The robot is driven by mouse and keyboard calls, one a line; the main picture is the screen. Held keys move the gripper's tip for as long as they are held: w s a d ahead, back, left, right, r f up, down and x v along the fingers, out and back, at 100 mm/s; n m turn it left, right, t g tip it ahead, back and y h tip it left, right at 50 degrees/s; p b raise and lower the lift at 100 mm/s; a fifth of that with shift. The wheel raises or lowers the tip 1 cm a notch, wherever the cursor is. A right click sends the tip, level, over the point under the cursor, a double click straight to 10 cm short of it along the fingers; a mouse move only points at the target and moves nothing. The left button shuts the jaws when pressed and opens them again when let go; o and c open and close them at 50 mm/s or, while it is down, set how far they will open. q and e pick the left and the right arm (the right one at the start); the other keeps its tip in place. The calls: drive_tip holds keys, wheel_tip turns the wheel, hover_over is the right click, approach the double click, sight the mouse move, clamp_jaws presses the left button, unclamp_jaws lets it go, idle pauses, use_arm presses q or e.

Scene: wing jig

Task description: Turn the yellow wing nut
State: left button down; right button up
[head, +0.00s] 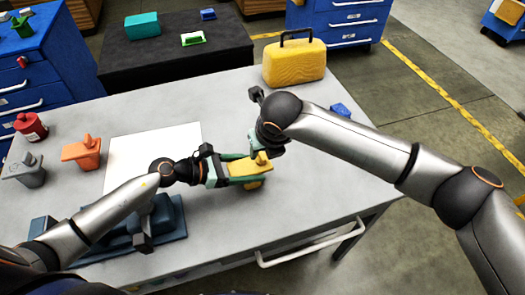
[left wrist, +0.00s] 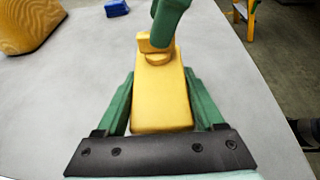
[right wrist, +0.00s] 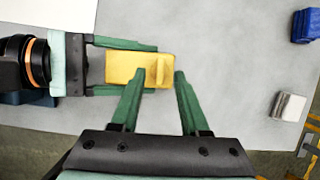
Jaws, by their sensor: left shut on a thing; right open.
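The yellow block (head: 240,168) carries a yellow wing nut (head: 262,158) on its far end. My left gripper (left wrist: 158,88) is shut on the block, with its green fingers along both sides. The wing nut (left wrist: 157,46) stands up from the block in the left wrist view. My right gripper (right wrist: 164,76) is open; its fingertips lie on either side of the wing nut (right wrist: 160,70) in the right wrist view. Whether they touch it I cannot tell. In the head view my right arm hides most of the right gripper's fingers.
An orange block with a wing nut (head: 82,152), a grey one (head: 22,170) and a red one (head: 31,126) stand at the table's left. A yellow case (head: 294,65) stands at the back. A small blue thing (head: 340,109) lies to the right. A white sheet (head: 150,140) lies left of centre.

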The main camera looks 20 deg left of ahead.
drive_tip(key=shift+x, duration=0.9)
clamp_jaws()
